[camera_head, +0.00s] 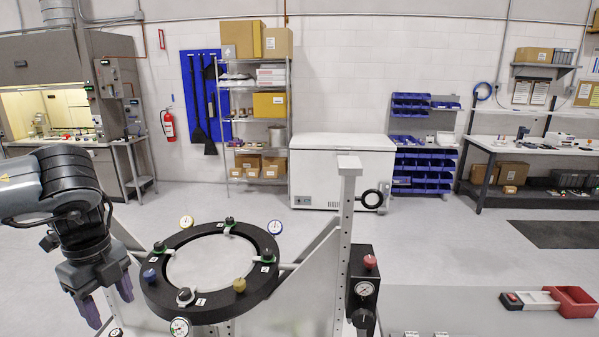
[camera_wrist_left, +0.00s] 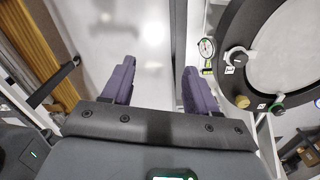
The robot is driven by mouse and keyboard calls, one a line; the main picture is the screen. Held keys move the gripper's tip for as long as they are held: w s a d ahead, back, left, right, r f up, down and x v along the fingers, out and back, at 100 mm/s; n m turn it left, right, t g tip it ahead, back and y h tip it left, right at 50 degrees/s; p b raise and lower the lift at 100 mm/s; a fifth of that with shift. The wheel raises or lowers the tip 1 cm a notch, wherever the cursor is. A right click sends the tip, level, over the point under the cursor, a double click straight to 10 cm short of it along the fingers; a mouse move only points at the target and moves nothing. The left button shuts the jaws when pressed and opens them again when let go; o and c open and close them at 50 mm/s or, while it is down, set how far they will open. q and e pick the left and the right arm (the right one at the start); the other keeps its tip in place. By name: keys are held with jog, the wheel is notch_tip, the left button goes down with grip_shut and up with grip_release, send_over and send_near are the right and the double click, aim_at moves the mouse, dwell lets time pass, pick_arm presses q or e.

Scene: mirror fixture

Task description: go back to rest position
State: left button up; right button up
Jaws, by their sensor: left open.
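My left gripper (camera_head: 108,304) hangs at the left of the black ring fixture (camera_head: 217,312), with its purple fingers pointing down. In the left wrist view its two fingers (camera_wrist_left: 158,88) are apart with only floor between them, so it is open and empty. The ring (camera_wrist_left: 228,62) lies to the right of the fingers there, apart from them. The ring carries several knobs, among them a blue one (camera_head: 149,275) and a yellow one (camera_head: 239,285), and dial gauges stand around it. My right gripper is not in either view.
A metal post (camera_head: 346,240) stands right of the ring, beside a black box with a gauge and red knob (camera_head: 370,262). A red tray (camera_head: 572,301) lies on the grey table (camera_head: 450,300) at the right. A white freezer (camera_head: 340,172) and shelves stand far behind, across open floor.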

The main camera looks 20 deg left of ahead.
pick_arm(q)
jog(key=s+d+f+h, duration=0.3)
jog(key=f, duration=0.6)
jog(key=s+d+f+n+h, duration=0.1)
jog(key=s+d+f+h, duration=0.2)
jog(key=f, duration=0.7)
jog(key=s+d+f+h, duration=0.3)
jog(key=d+f, duration=0.1)
jog(key=f, duration=0.5)
jog(key=w+d+f+n+t, duration=0.1)
jog(key=d+f+n+t, duration=0.25)
jog(key=d, duration=0.75)
jog(key=w+d+f+n+t, duration=0.2)
jog(key=d+f+t, duration=0.25)
jog(key=d, duration=0.55)
jog(key=s+a+n+g+y, duration=0.4)
jog(key=s+a+n+y, duration=0.15)
jog(key=n+y, duration=0.35)
notch_tip(320, 180, up, 22)
jog(key=p, duration=2.2)
jog(key=shift+s+r, duration=0.2)
jog(key=shift+s, duration=0.2)
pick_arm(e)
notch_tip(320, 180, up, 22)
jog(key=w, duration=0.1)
